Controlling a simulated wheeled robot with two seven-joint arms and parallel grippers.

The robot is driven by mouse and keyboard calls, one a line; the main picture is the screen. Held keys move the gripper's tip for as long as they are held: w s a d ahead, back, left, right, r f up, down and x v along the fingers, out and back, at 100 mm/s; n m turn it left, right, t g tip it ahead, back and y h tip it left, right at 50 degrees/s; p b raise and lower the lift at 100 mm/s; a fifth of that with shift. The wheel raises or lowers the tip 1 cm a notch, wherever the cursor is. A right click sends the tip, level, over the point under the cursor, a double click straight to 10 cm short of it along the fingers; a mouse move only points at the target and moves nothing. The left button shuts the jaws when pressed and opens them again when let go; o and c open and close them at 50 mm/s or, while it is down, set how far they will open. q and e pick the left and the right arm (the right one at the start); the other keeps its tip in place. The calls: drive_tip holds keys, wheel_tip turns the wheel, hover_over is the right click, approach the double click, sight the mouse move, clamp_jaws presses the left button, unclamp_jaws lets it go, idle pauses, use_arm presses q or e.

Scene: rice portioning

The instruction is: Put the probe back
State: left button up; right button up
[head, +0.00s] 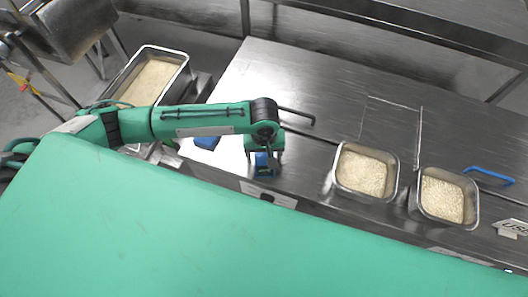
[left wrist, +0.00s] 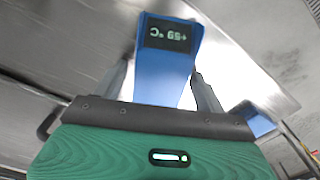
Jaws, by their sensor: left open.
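The probe (head: 264,161) is a blue unit with a dark display. In the left wrist view the probe (left wrist: 165,62) shows its display, reading about +59 °C and upside down in the picture. My left gripper (head: 264,170) is over the steel counter near its front edge. Its fingers stand on either side of the probe's blue body, and the jaws are open in the left wrist view (left wrist: 160,85). The probe's lower end and any rod are hidden. My right gripper is not in view.
Two square steel pans of rice (head: 338,180) (head: 414,205) are at right. A larger rice pan (head: 183,72) stands behind my left arm. Another blue piece (head: 207,142) lies left of the gripper. A dark handle (head: 298,115) and a blue handle (head: 490,175) are beyond.

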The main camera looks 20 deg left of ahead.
sight(264, 154)
use_arm(q)
drive_tip(key=shift+r, duration=0.1)
drive_tip(key=shift+r, duration=0.4)
wheel_tip(264, 154, up, 11)
drive_tip(key=b, duration=0.2)
drive_tip(key=shift+r, duration=0.1)
